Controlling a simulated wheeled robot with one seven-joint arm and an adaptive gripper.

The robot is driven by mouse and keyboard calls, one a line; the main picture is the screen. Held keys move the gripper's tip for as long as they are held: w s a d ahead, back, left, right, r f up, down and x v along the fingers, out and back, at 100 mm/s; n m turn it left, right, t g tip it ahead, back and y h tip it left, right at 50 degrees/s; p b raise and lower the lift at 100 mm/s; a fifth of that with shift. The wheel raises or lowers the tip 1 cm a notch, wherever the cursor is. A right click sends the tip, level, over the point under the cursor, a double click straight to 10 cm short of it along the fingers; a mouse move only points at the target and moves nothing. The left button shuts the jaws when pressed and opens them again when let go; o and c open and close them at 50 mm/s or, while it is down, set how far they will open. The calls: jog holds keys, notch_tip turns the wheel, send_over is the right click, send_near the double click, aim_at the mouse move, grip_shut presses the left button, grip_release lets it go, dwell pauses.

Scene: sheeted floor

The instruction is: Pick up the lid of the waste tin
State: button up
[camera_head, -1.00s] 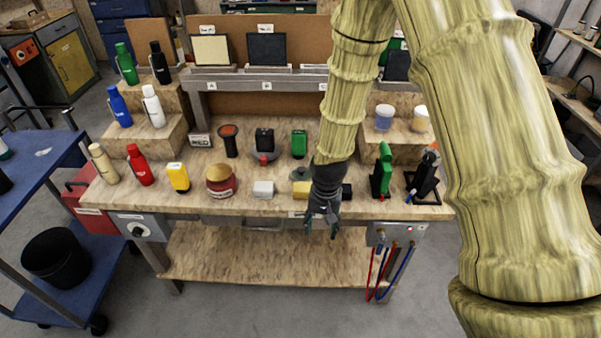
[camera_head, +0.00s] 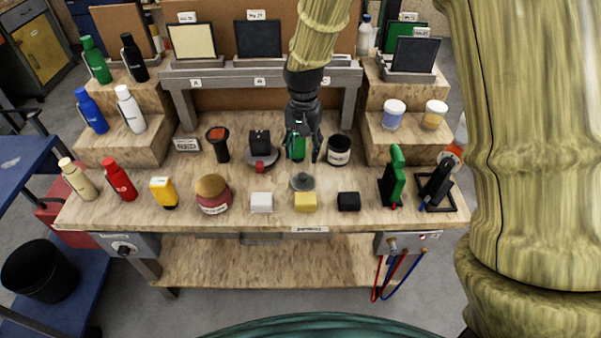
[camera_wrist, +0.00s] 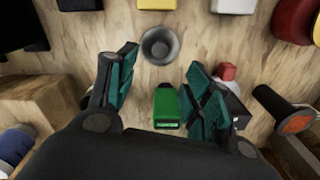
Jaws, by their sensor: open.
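A grey round lid with a small knob (camera_head: 302,182) lies on the workbench, behind the yellow block. It also shows in the wrist view (camera_wrist: 160,45), beyond my fingertips. A black tin with a white label (camera_head: 339,150) stands behind and to the right of the lid; its label is too small to read surely. My gripper (camera_head: 304,154) is open and empty, pointing down above the bench, a little behind the lid. In the wrist view its teal fingers (camera_wrist: 160,70) are spread wide, and a green object (camera_wrist: 166,108) shows between them, below.
White (camera_head: 261,202), yellow (camera_head: 306,202) and black (camera_head: 348,201) blocks line the front edge. A red jar (camera_head: 213,196) stands left of them. A black device with a red part (camera_head: 261,150) is left of my gripper. A raised shelf (camera_head: 225,77) stands behind.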

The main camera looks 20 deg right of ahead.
jog(key=p, duration=0.1)
send_over(303, 176)
notch_tip(303, 176, down, 4)
jog(key=shift+w+a+f, duration=0.1)
jog(key=shift+w+f, duration=0.05)
jog(key=shift+f, duration=0.45)
jog(key=shift+f+p, duration=1.2)
jog(key=shift+f, duration=1.3)
jog(key=c, duration=1)
jog(key=shift+r, duration=0.1)
